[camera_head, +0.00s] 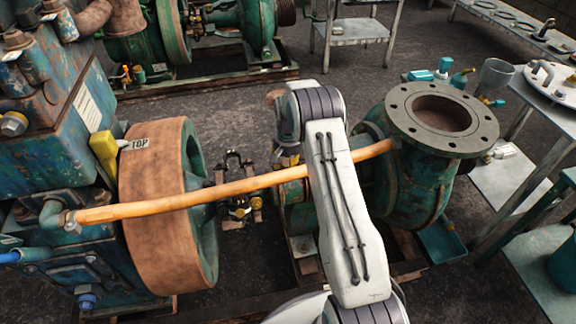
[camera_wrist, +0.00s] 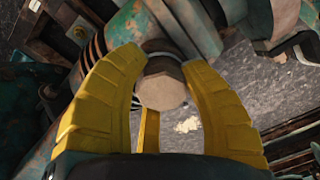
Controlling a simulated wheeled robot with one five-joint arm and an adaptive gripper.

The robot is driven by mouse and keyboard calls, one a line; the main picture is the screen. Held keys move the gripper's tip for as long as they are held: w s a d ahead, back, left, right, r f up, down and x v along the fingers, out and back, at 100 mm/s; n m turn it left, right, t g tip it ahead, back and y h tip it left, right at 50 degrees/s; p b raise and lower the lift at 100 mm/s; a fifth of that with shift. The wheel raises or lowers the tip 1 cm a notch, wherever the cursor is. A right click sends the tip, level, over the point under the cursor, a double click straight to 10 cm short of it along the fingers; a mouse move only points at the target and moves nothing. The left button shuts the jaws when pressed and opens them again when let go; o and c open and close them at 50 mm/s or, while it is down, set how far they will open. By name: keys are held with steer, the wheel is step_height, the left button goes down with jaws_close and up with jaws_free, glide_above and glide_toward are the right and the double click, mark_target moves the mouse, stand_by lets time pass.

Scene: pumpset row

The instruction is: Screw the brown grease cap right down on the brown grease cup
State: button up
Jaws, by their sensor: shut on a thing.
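The cap's flat end faces the camera. A dark round collar (camera_wrist: 160,47) shows just behind the cap, against the green pump casting. The brown grease cup under the cap is mostly hidden, and I cannot tell how large any gap between cap and cup is.
A green pump with a round flange (camera_head: 470,135) stands right of my arm. A brown-rimmed flywheel (camera_head: 150,210) is at the left. An orange hose (camera_head: 240,187) crosses between them, passing behind my arm. A metal bench (camera_head: 545,110) with tools stands at the right.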

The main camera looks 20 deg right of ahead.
steer(key=shift+s+f+m, duration=0.2)
steer(key=shift+f+m, duration=0.1)
steer(key=shift+m, duration=1.1)
steer(key=o, duration=1.2)
steer(key=shift+w+r, duration=0.1)
steer(key=shift+w, duration=0.05)
steer(key=shift+o, duration=0.2)
steer(key=shift+r, duration=0.1)
steer(key=shift+c, duration=0.7)
